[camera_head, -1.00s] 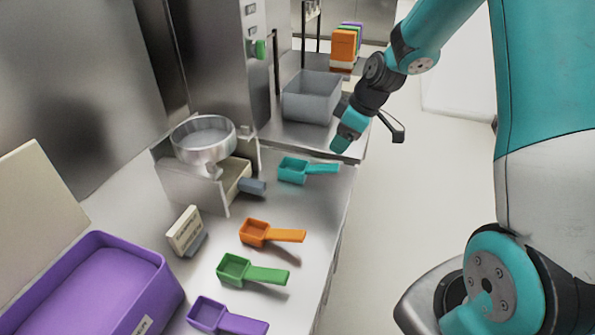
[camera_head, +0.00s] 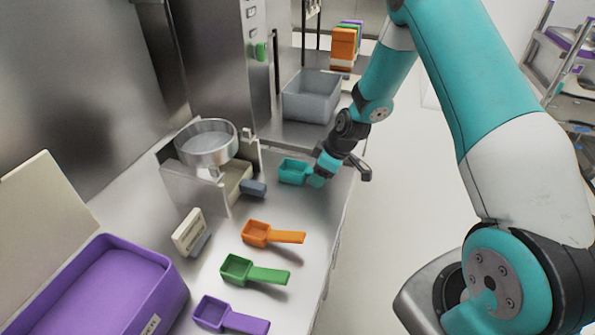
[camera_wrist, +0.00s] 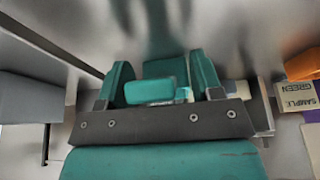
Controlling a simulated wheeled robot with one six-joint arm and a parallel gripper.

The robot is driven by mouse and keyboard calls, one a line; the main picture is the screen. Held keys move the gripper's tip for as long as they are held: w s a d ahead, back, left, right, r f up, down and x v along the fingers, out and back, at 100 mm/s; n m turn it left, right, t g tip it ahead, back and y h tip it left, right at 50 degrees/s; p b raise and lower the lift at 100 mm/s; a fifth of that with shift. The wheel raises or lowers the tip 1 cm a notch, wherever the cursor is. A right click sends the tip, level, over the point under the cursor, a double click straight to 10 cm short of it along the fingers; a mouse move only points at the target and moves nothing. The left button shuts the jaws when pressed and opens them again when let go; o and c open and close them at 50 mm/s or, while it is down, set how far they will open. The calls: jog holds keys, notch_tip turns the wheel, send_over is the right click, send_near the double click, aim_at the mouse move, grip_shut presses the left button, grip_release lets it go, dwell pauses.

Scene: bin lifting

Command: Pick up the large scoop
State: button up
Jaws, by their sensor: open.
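Several scoops lie in a row on the steel counter: teal (camera_head: 293,171), orange (camera_head: 258,233), green (camera_head: 237,269) and purple (camera_head: 212,313). The teal one, the farthest, looks about as large as the others or slightly larger; none carries a readable size mark. My gripper (camera_head: 316,180) is low over the teal scoop's handle, at its right side. In the wrist view the two teal fingers of my gripper (camera_wrist: 162,86) stand apart, with the teal scoop (camera_wrist: 150,91) between them. My gripper hides most of the handle; contact cannot be told.
A steel balance with a round pan (camera_head: 207,142) stands left of the teal scoop. A grey bin (camera_head: 311,95) is behind it. A purple bin (camera_head: 110,285) is at the front left, beside a small label stand (camera_head: 188,233). The counter's right edge is close to my gripper.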

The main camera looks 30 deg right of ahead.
jog(key=c, duration=1)
jog(key=shift+o, duration=0.2)
jog(key=shift+r, duration=0.1)
notch_tip(320, 180, up, 20)
jog(key=b, duration=0.2)
jog(key=shift+b, duration=0.4)
